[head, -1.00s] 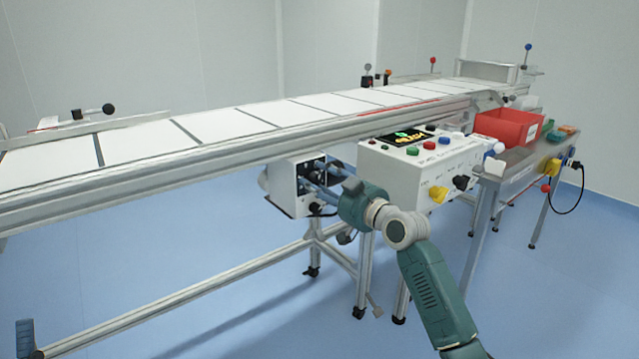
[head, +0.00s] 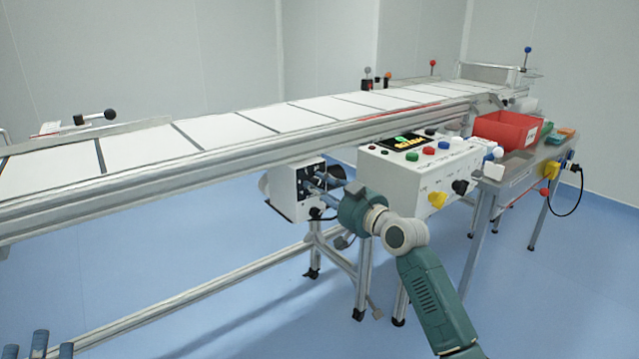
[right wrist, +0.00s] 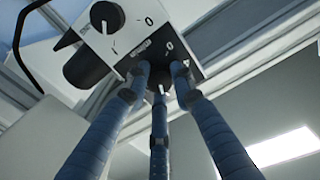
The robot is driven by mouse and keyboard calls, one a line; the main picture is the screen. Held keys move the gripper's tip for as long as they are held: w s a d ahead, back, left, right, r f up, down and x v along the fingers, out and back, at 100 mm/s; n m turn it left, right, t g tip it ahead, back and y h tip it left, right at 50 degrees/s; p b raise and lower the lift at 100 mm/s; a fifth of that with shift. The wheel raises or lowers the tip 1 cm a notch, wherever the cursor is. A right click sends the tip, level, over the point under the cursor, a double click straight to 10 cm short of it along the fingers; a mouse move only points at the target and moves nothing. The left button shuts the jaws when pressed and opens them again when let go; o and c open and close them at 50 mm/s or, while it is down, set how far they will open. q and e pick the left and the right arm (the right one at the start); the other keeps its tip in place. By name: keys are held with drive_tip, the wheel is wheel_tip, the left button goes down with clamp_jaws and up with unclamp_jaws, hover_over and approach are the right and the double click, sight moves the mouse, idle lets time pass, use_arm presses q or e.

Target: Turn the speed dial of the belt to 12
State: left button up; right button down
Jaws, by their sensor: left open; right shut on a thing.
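A white drive box (head: 293,192) with a dark front hangs under the belt (head: 140,151). My right gripper (head: 312,183) reaches its front from the right. In the right wrist view, my right gripper's blue fingers (right wrist: 160,78) are shut around a small black dial (right wrist: 159,87) with a white pointer mark, on the box's panel (right wrist: 128,38). The fingers hide part of the dial, and its setting cannot be read. Another black dial (right wrist: 105,15) sits on the same panel. My left gripper (head: 38,348) is open and empty at the bottom left, partly cut off.
A white control box (head: 400,180) with buttons, a lit display and a yellow knob (head: 437,200) stands right of the drive box. A red bin (head: 507,130) sits on a side table. Belt-stand legs (head: 361,260) are close below my right gripper. Blue floor is clear in front.

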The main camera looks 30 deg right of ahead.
drive_tip(key=shift+r, duration=0.15)
use_arm(q)
drive_tip(key=shift+w+f+g+y, duration=0.2)
drive_tip(key=shift+w+f+g, duration=0.1)
drive_tip(key=shift+f, duration=0.3)
drive_tip(key=shift+w+f+g+y, duration=0.2)
drive_tip(key=shift+f+g, duration=0.1)
drive_tip(key=shift+f, duration=0.25)
use_arm(e)
drive_tip(key=c, duration=1.5)
unclamp_jaws()
drive_tip(key=shift+o, duration=0.2)
drive_tip(key=shift+s, duration=0.1)
drive_tip(key=s+d, duration=0.1)
drive_tip(key=s, duration=1.1)
drive_tip(key=shift+w, duration=0.1)
